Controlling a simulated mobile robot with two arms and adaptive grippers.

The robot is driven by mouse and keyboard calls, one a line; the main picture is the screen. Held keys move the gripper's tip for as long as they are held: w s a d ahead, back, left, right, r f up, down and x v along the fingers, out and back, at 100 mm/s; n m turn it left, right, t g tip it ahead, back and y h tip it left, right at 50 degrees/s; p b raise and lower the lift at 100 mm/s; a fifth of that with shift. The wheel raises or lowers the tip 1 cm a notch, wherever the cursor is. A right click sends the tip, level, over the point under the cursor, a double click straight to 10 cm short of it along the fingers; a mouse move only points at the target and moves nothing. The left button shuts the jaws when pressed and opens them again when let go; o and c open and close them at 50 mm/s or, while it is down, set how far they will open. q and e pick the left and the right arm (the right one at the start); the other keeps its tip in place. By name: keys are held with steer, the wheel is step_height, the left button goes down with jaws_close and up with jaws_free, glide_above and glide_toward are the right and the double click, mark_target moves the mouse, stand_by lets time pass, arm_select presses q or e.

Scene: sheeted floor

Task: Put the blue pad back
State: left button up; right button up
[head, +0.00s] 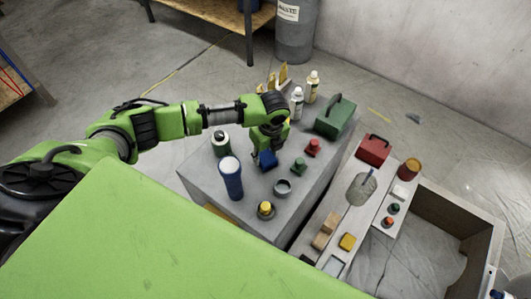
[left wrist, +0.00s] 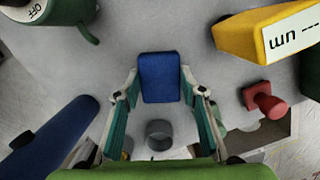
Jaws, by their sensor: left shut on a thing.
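The blue pad (head: 267,160) is a small dark blue block at the middle of the grey table (head: 210,182). My left gripper (head: 268,150) is shut on it from above, its wrist hiding part of it. In the left wrist view the pad (left wrist: 160,77) sits between the two fingertips (left wrist: 160,88), with grey tabletop behind it. I cannot tell whether it touches the table. My right gripper is not in view.
Around the pad stand a blue cylinder (head: 231,178), a grey ring (head: 282,187), and green (head: 299,166) and red (head: 312,147) stamps. White bottles (head: 296,104) and a green box (head: 334,120) stand behind.

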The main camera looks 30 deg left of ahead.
mark_target(269, 161)
arm_select(q)
steer(key=shift+f, duration=0.3)
steer(key=shift+f, duration=0.15)
steer(key=o, duration=1)
steer(key=r, duration=0.4)
steer(key=d+r, duration=0.1)
steer(key=r, duration=0.7)
steer(key=shift+s+d+r+b, duration=0.15)
steer(key=shift+s+d+b, duration=0.15)
steer(key=shift+s, duration=0.1)
steer(key=shift+s, duration=0.1)
